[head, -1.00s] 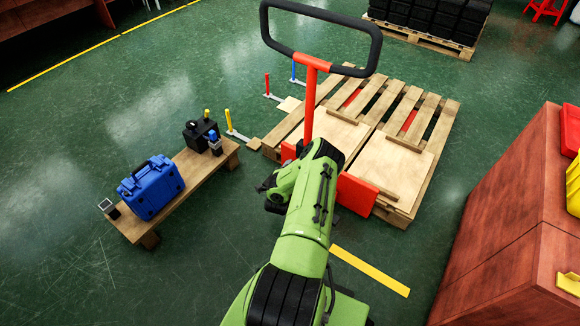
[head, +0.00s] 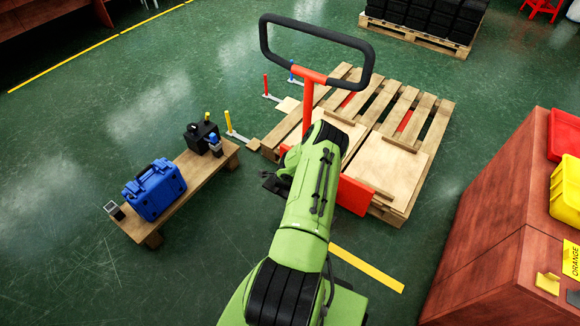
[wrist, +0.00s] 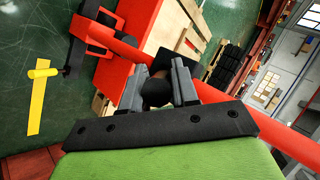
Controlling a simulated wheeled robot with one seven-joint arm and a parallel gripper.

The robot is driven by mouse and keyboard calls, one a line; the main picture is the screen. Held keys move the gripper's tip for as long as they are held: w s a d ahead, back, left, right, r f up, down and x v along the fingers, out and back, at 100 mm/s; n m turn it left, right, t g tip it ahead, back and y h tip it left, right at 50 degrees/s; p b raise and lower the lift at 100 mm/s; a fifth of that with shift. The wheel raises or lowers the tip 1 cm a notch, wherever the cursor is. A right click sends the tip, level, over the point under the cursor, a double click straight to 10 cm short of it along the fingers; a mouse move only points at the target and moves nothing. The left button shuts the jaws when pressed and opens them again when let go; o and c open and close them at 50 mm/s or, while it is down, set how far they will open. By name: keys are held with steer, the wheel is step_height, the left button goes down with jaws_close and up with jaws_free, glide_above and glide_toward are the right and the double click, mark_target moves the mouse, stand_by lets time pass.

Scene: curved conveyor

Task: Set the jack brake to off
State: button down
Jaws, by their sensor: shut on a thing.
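The pallet jack stands at the wooden pallet, with a red post (head: 308,108) and a black loop handle (head: 366,60) in the head view. In the wrist view its red bar (wrist: 279,134) crosses behind my gripper (wrist: 164,80). The two grey fingers are closed around a dark, rounded knob (wrist: 155,93), which seems to be the jack brake's lever end. A black block shows just behind the fingertips. In the head view my green arm hides the lower part of the jack and the brake. The brake's setting cannot be read.
A low bench (head: 190,183) with a blue case (head: 154,190) and a black box (head: 201,138) stands at left. The wooden pallet (head: 437,125) lies beyond my arm. A reddish-brown cabinet (head: 490,225) with bins stands at right. Green floor is open at left.

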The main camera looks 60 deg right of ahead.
steer(key=shift+r, duration=0.1)
steer(key=c, duration=0.9)
jaws_free()
steer(key=p+v, duration=0.8)
steer(key=v, duration=0.7)
steer(key=shift+a+r+p, duration=0.2)
steer(key=shift+r+p, duration=0.1)
steer(key=shift+p, duration=0.05)
